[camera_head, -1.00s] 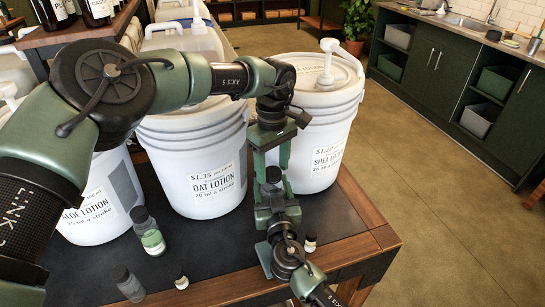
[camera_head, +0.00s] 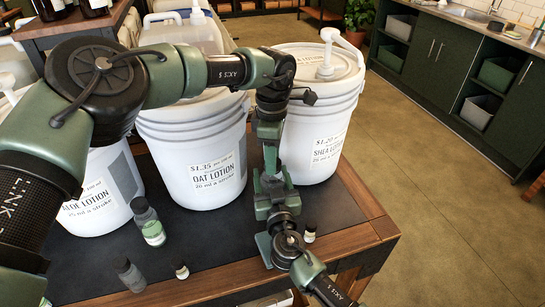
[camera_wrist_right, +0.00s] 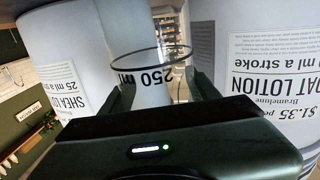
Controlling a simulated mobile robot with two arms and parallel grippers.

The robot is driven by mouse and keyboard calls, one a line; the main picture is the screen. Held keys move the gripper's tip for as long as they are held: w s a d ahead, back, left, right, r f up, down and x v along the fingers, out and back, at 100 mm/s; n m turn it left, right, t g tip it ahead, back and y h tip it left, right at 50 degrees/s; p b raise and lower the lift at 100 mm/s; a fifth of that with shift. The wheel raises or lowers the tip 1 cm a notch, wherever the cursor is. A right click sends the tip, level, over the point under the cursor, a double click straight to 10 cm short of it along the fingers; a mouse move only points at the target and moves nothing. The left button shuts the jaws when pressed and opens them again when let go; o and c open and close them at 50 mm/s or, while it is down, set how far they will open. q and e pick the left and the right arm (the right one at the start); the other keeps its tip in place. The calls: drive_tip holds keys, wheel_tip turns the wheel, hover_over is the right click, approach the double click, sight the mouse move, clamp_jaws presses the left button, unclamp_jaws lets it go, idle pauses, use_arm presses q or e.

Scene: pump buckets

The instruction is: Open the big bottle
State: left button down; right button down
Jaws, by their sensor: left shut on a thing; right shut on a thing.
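My left arm reaches across from the left in the head view and bends down to my left gripper (camera_head: 269,178), between the oat and shea buckets. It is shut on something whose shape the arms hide. My right gripper (camera_head: 280,212) is just below it, its arm coming from the bottom right.
The oat lotion bucket (camera_head: 205,160) and shea lotion bucket (camera_head: 318,115) stand behind the grippers, the aloe bucket (camera_head: 95,190) at left.

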use_arm(q)
drive_tip(key=n, duration=1.2)
drive_tip(key=c, duration=0.9)
unclamp_jaws()
drive_tip(key=shift+r, duration=0.15)
